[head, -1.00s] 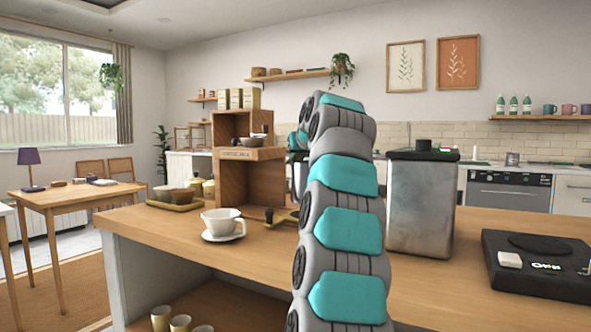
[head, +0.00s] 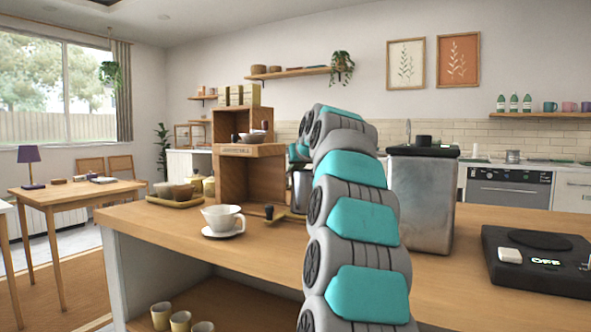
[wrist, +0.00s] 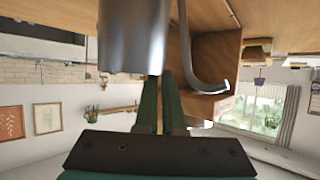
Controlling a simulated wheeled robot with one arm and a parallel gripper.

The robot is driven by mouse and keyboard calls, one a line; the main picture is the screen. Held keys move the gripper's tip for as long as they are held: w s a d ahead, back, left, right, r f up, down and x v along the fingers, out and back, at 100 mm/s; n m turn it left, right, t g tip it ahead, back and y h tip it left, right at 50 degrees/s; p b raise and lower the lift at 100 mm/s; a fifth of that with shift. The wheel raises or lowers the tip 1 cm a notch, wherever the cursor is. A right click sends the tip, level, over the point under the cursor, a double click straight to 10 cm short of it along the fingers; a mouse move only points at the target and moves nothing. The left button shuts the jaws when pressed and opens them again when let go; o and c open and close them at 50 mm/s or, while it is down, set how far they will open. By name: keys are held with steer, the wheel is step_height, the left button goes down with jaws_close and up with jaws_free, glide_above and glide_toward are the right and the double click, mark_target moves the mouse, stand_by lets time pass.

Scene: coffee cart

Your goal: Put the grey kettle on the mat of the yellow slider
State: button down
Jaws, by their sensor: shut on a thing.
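My gripper (wrist: 168,90) is shut on the grey kettle (wrist: 133,38), whose smooth metallic body fills the upper part of the wrist view. A thin curved metal part (wrist: 190,60) of it, spout or handle, hangs beside the fingers. In the head view the kettle (head: 301,190) shows only as a grey sliver left of my arm, which hides my gripper and most of the kettle. A yellow piece with a black knob (head: 269,212) lies on the counter left of my arm, probably the yellow slider. I cannot make out its mat behind the arm.
A white cup (head: 222,217) on a saucer stands left of the yellow piece. A wooden shelf unit (head: 250,178) and a tray of bowls (head: 175,201) are behind. A metal canister (head: 421,205) stands right of my arm, near a black device (head: 540,262) with a white block.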

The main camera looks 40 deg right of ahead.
steer(key=c, duration=1)
jaws_free()
steer(key=b+v, duration=0.1)
steer(key=v, duration=1.1)
